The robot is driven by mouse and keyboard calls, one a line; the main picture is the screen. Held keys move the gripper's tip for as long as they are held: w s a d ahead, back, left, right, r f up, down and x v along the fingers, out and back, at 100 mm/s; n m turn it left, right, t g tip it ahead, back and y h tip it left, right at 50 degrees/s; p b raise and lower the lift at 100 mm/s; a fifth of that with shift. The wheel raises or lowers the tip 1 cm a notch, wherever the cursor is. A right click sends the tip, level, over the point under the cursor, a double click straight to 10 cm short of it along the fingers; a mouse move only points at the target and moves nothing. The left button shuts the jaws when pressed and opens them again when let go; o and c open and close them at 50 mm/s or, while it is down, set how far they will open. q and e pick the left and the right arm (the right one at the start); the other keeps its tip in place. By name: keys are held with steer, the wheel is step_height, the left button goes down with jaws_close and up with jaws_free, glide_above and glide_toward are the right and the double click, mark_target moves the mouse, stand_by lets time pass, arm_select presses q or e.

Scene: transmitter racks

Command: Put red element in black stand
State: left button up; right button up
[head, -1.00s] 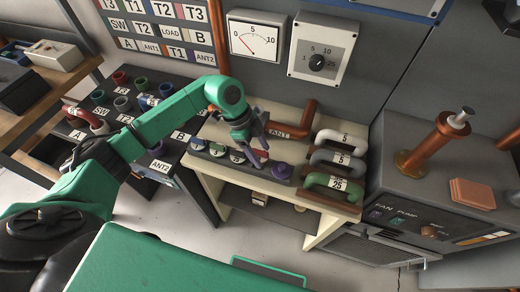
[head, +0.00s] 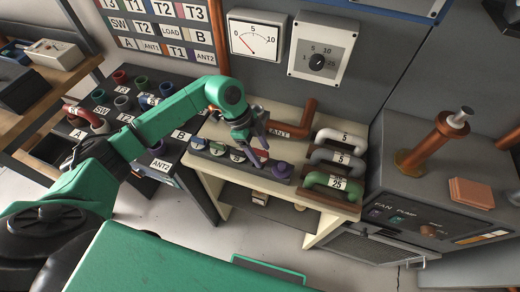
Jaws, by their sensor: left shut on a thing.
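The black stand (head: 268,179) is a long dark strip on the cream table, with several short coloured elements in a row. My left gripper (head: 259,150), with purple fingers, reaches down over the stand from the left. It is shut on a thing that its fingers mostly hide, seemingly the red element. I cannot tell whether that thing touches the stand. My right gripper is not in view.
A copper pipe marked ANT (head: 285,130) stands behind the gripper. White, grey and green (head: 335,182) handle-shaped pieces fill the table's right side. A grey cabinet (head: 430,190) stands to the right. A dark rack of coloured sockets (head: 125,118) stands to the left, behind my arm.

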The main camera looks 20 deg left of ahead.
mark_target(260, 157)
arm_select(q)
steer(key=shift+f+b, duration=1.1)
steer(key=shift+f, duration=0.85)
steer(key=o, duration=1.5)
steer(key=shift+c, duration=0.2)
steer(key=shift+r, duration=0.1)
steer(key=b+v, duration=0.2)
steer(key=v, duration=1.2)
steer(key=shift+r+b, duration=0.2)
steer(key=shift+b, duration=0.2)
